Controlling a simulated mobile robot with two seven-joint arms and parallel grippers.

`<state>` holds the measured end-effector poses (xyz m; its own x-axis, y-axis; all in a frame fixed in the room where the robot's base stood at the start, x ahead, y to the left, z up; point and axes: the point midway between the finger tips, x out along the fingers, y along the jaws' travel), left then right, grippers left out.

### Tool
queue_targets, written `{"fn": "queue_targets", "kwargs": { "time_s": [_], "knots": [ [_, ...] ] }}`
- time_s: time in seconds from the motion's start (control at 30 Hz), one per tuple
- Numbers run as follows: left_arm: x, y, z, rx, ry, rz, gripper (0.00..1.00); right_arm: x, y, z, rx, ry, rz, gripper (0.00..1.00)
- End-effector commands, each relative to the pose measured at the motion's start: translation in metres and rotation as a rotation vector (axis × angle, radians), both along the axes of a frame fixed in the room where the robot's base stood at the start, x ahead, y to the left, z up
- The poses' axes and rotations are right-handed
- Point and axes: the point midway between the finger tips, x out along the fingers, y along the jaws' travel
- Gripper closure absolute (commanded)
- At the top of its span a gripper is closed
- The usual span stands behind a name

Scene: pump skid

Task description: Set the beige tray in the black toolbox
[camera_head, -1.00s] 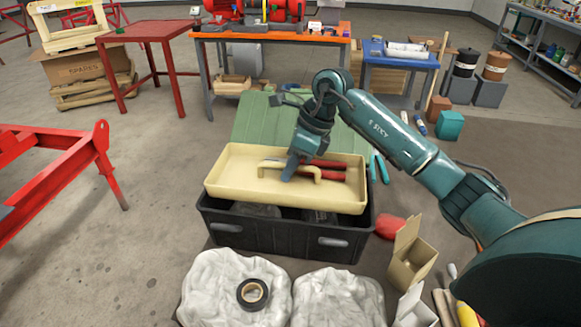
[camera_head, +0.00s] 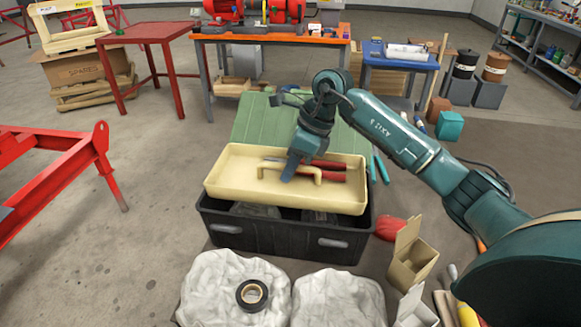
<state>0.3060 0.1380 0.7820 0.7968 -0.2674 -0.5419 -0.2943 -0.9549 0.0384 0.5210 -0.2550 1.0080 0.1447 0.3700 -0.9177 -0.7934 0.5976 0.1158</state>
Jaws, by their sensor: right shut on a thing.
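The beige tray (camera_head: 230,190) is tilted a little and sits over the opening of the black toolbox (camera_head: 270,236). Its front edge is above the toolbox's front wall, and a dark gap with dark items shows beneath it. Red-handled tools (camera_head: 328,172) lie in the tray. The fingertips are partly hidden by the gripper body. The toolbox's green lid (camera_head: 262,122) stands open behind. My left gripper is not in view.
White sacks (camera_head: 225,285) lie in front of the toolbox, one with a roll of black tape (camera_head: 252,294). An open cardboard box (camera_head: 412,258) and a red cloth-like item (camera_head: 389,228) are at the right. Floor at the left is clear up to the red frame (camera_head: 60,180).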

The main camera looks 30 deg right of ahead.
Motion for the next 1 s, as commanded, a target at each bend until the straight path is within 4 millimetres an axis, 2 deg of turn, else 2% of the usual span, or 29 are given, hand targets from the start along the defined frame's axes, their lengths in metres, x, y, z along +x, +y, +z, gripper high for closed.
{"fn": "queue_targets", "kwargs": {
  "time_s": [0.27, 1.0],
  "knots": [
    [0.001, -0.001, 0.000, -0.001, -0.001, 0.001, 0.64, 0.000, 0.000, 0.000, 0.001, -0.002, 0.000, 1.00],
    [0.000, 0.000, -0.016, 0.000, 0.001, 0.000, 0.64, 0.000, 0.000, -0.019, 0.000, -0.001, 0.000, 1.00]
  ]
}}
